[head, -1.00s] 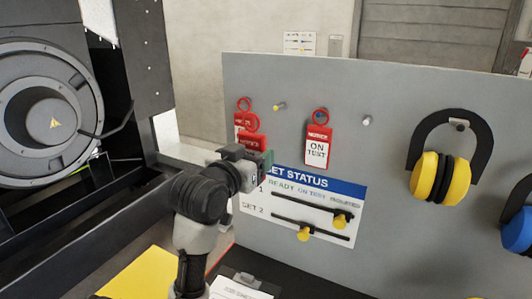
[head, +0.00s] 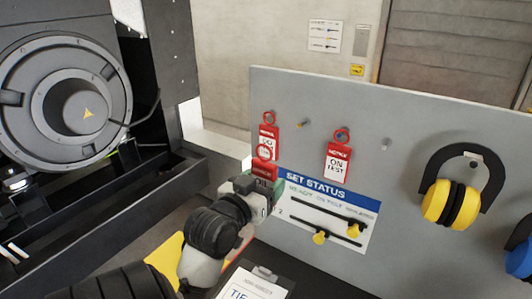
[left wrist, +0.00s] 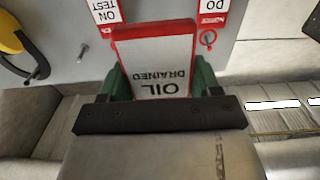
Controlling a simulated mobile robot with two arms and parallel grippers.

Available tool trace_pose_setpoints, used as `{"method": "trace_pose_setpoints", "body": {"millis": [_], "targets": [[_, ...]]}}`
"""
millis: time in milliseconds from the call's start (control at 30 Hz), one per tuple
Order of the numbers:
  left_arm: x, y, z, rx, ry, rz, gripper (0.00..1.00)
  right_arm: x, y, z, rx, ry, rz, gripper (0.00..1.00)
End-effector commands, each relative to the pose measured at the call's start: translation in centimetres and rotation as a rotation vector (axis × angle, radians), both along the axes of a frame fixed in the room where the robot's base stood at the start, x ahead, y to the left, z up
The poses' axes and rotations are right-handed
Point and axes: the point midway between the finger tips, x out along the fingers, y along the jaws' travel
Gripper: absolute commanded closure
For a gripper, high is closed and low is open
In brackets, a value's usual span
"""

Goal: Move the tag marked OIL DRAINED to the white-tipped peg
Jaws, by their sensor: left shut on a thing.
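My left gripper (head: 264,184) is shut on the red-bordered OIL DRAINED tag (head: 264,164) and holds it in front of the board. In the left wrist view the tag (left wrist: 162,62) appears upside down between the green fingers (left wrist: 161,80). The white-tipped peg (head: 386,144) is bare, to the right of the ON TEST tag (head: 337,163). A bare grey peg (left wrist: 82,52) shows in the left wrist view. A yellow-tipped peg (head: 305,123) is also bare. Another red tag reading DO (head: 268,142) hangs at far left, just above the held tag. My right gripper is out of view.
The grey board (head: 420,130) carries a SET STATUS panel (head: 330,205) with yellow sliders and yellow ear defenders (head: 450,203) at right. A dark genset (head: 75,110) stands at left. A clipboard (head: 250,285) lies below the board.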

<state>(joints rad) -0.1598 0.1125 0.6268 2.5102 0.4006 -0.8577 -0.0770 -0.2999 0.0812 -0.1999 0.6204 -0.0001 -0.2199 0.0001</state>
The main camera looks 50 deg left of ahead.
Motion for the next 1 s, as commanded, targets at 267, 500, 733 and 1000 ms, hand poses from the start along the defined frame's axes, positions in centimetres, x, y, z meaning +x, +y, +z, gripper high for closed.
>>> {"method": "trace_pose_setpoints", "body": {"millis": [267,500,733,1000], "targets": [[0.0,0.0,0.0,0.000,0.000,0.001,0.60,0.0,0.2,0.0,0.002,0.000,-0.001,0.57],[0.1,0.1,0.2,0.001,-0.001,0.000,0.60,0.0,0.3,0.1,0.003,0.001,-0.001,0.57],[0.5,0.2,0.9,0.001,-0.001,-0.002,0.60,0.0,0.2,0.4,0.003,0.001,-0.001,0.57],[0.9,0.4,1.4,0.000,-0.001,-0.002,0.60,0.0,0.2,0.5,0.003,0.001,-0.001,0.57]]}}
